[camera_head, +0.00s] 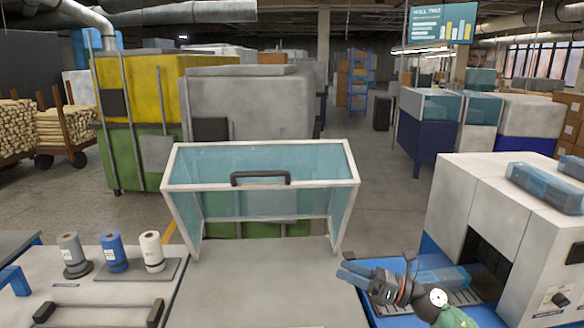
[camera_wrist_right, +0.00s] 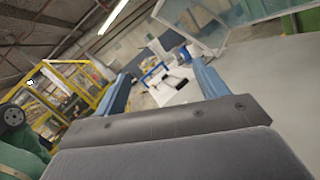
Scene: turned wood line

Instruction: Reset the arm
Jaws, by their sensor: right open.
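My right gripper (camera_head: 350,273) is in the lower right of the head view, with its blue fingers pointing left. It hovers near the left edge of the blue conveyor bed, beside the grey worktop. In the right wrist view its two blue fingers (camera_wrist_right: 165,85) stand apart with nothing between them, so it is open and empty. The wrist camera looks out over the hall, tilted. My left gripper and arm are not in view.
A clear-panelled hood (camera_head: 262,165) with a black handle stands open over the grey worktop (camera_head: 250,290). A white machine (camera_head: 480,190) stands right, a translucent blue block (camera_head: 443,279) at its opening. Spools (camera_head: 112,252) stand left. The worktop's middle is clear.

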